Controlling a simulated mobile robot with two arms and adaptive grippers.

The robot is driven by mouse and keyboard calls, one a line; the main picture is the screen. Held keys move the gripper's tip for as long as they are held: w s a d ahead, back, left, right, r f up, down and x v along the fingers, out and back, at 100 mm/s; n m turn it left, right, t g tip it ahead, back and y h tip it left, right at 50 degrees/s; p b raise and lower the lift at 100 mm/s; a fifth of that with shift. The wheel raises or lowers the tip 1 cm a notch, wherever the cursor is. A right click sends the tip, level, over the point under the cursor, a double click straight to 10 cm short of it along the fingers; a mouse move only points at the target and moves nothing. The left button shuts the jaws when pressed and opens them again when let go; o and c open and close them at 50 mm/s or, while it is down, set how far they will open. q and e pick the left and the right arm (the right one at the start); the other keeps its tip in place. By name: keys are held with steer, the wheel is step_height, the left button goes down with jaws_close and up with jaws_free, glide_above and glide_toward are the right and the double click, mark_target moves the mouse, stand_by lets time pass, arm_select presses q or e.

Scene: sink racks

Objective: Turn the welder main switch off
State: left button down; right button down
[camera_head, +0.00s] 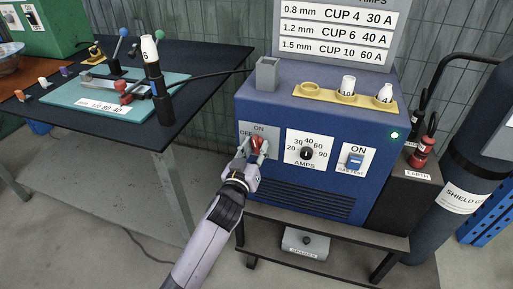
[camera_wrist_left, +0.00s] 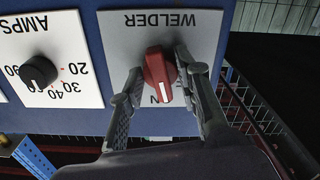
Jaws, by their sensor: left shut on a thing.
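The welder main switch is a red knob (camera_head: 263,144) on a pale plate at the left of the blue welder's front. ON is above it and OFF to its left. In the left wrist view, which is upside down, the red knob (camera_wrist_left: 157,66) lies nearly along the plate's vertical, with a white mark near its lower end, the ON side. My left gripper (camera_head: 253,149) is shut on the knob, one finger on each side. It also shows in the left wrist view (camera_wrist_left: 160,78). The fingers partly hide the plate's lettering. My right gripper is not in view.
An AMPS dial (camera_head: 306,153) and a blue switch (camera_head: 355,160) are right of the red knob. A green lamp (camera_head: 394,135) is lit. A dark workbench (camera_head: 190,75) stands left; a gas cylinder (camera_head: 465,170) stands right.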

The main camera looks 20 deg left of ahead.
arm_select(q)
steer(key=shift+n, duration=0.5)
steer(key=shift+n+p, duration=0.3)
steer(key=shift+n, duration=1.1)
steer(key=shift+n+p, duration=0.45)
steer(key=shift+n, duration=0.35)
steer(key=shift+n+p, duration=0.3)
steer(key=shift+n, duration=0.4)
steer(key=shift+f+n, duration=0.1)
steer(key=shift+n, duration=0.4)
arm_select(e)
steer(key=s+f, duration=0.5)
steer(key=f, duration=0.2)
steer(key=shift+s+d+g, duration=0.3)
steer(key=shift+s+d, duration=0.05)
